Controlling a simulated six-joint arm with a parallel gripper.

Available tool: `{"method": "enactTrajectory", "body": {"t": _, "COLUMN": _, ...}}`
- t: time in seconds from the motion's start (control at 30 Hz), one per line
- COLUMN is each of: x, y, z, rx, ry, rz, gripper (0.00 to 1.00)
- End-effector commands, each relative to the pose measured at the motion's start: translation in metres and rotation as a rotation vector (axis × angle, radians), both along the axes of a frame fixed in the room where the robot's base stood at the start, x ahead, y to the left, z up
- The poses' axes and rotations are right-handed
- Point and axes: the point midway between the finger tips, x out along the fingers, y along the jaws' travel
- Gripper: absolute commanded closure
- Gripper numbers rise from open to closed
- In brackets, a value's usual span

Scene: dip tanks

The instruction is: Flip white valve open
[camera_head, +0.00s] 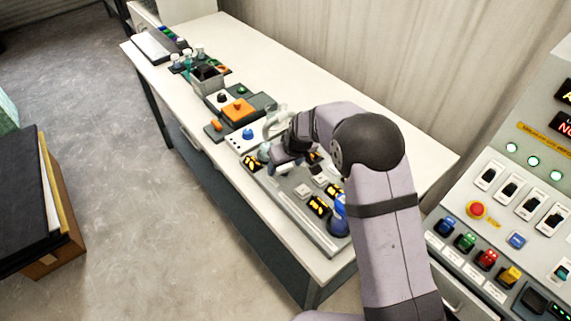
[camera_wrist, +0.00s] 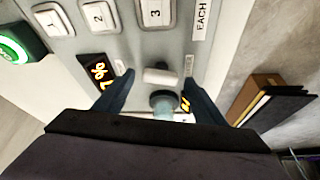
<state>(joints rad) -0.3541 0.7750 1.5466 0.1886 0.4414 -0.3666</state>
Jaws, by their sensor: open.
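A small white oblong handle (camera_wrist: 160,76), which looks like the white valve, shows in the wrist view on the grey panel (camera_wrist: 135,45). A round blue-grey part (camera_wrist: 163,100) sits just below it in the picture. My gripper (camera_wrist: 158,78) is open, with one dark finger on each side of the white handle. I see a gap on both sides, and I cannot tell whether a finger touches it. In the head view my arm and hand hide most of this spot on the panel.
The panel bears numbered buttons (camera_wrist: 98,16), a lit green button (camera_wrist: 12,48) and yellow displays (camera_wrist: 97,70). In the head view a blue part (camera_head: 340,215) stands at its near end. Blocks with an orange knob (camera_head: 238,108) lie farther along the white table (camera_head: 290,75).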

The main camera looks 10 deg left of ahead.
Motion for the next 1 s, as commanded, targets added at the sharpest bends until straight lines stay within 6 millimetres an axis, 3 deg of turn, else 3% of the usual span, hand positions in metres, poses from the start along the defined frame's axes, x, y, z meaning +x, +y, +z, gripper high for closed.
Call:
{"method": "enactTrajectory", "body": {"t": 0.03, "x": 0.0000, "y": 0.0000, "z": 0.0001, "rx": 0.000, "ry": 0.000, "rz": 0.000, "gripper": 0.41}}
{"method": "enactTrajectory", "body": {"t": 0.2, "x": -0.0002, "y": -0.0002, "z": 0.0001, "rx": 0.000, "ry": 0.000, "rz": 0.000, "gripper": 0.77}}
{"method": "enactTrajectory", "body": {"t": 1.0, "x": 0.0010, "y": -0.0019, "z": 0.0001, "rx": -0.001, "ry": 0.001, "rz": 0.238, "gripper": 0.77}}
